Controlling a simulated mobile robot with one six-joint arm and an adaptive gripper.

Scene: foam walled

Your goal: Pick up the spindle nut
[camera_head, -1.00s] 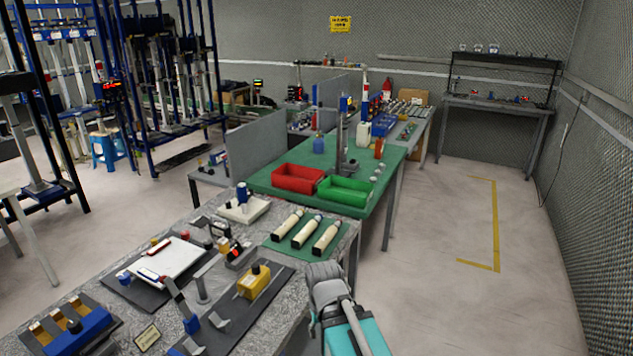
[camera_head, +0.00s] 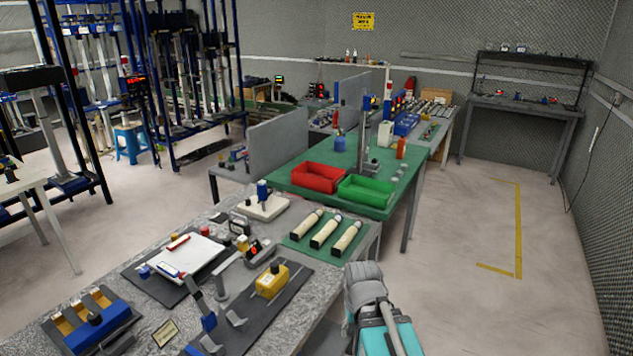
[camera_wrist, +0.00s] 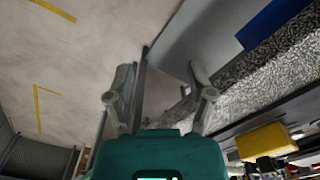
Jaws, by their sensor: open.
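I cannot tell for certain which thing is the spindle nut; no part is clearly recognisable as it. My gripper (camera_wrist: 161,78) is open and empty in the wrist view, its two grey fingers apart above the floor and a bench edge. In the head view my arm shows at the lower right beside the speckled bench, and the fingers cannot be made out. A yellow block with a dark knob (camera_head: 271,281) lies on a dark mat on that bench. A yellow block also shows at lower right in the wrist view (camera_wrist: 266,142), apart from the fingers.
The speckled bench (camera_head: 225,208) also carries a white board (camera_head: 187,256) and a blue fixture (camera_head: 90,328). Three cream cylinders (camera_head: 324,232) lie on a green mat. Behind stand a red bin (camera_head: 318,178) and a green bin (camera_head: 365,191). Floor at right is clear.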

